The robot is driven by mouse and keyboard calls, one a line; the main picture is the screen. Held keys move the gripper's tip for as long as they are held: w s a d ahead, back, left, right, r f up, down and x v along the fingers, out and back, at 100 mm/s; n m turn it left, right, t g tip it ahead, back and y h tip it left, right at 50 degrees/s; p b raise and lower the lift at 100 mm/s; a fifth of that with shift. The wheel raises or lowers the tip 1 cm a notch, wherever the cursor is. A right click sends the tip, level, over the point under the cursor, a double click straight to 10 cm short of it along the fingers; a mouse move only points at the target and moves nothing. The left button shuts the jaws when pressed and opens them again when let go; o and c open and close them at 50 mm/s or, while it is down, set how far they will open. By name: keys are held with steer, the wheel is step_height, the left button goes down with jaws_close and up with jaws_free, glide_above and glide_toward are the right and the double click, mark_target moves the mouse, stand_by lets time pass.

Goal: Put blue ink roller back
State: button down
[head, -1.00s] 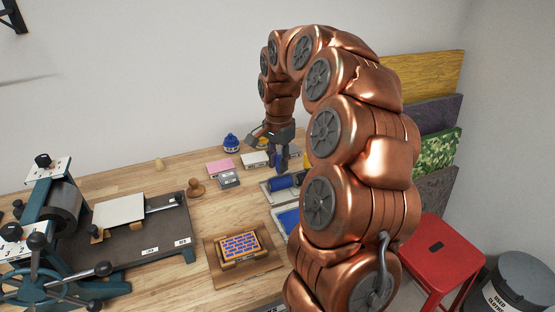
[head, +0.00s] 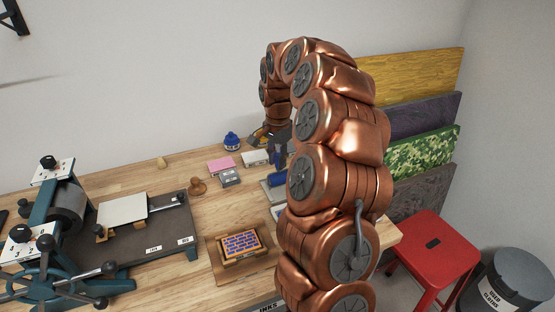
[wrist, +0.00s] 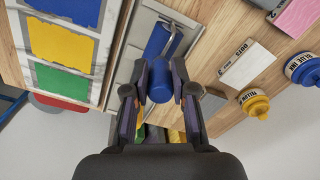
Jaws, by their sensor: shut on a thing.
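My gripper (wrist: 160,94) is shut on the blue handle of the blue ink roller, with a finger on each side of it. The roller's blue drum (wrist: 158,40) and thin metal frame show beyond the fingers, over a grey tray (wrist: 133,45). I cannot tell whether the drum touches the tray. In the head view my gripper (head: 270,138) is at the back right of the bench, partly behind my arm. Below it show the blue handle (head: 277,157) and the drum (head: 276,180).
A card with yellow, green and blue patches (wrist: 62,48) lies beside the tray. A pink block (head: 221,165), pale block (head: 254,158) and blue ink bottle (head: 232,142) stand left of my gripper. A press (head: 66,205) fills the bench's left. A red stool (head: 433,245) stands right.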

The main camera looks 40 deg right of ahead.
steer(key=shift+f, duration=0.5)
steer(key=shift+f, duration=0.1)
steer(key=shift+f+b, duration=0.3)
steer(key=shift+f, duration=0.05)
steer(key=shift+f, duration=0.15)
steer(key=c, duration=1)
jaws_free()
steer(key=shift+o, duration=0.2)
